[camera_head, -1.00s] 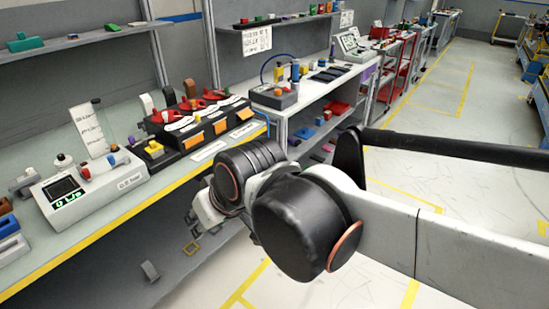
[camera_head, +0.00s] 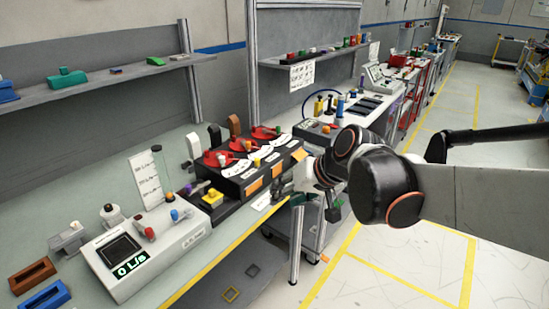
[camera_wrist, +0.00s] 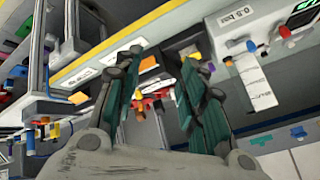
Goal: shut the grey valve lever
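A black valve module (camera_head: 232,186) stands on the bench in the head view, with several red levers on white dial plates and orange tags on its front. Behind it stand a pale grey upright handle (camera_head: 192,146), a black one (camera_head: 214,137) and a brown one (camera_head: 234,126). The pale handle best fits the grey lever, but I cannot be sure. My gripper (camera_head: 310,196) is in front of the module's right end, apart from the handles. In the wrist view my gripper (camera_wrist: 160,62) is open and empty, with red lever parts (camera_wrist: 150,101) seen between its fingers.
A white meter box (camera_head: 145,255) reading 0 L/s stands left of the module, with a yellow button block (camera_head: 212,198) between them. A shelf (camera_head: 110,78) runs above. A second bench with a cabled box (camera_head: 318,130) lies beyond.

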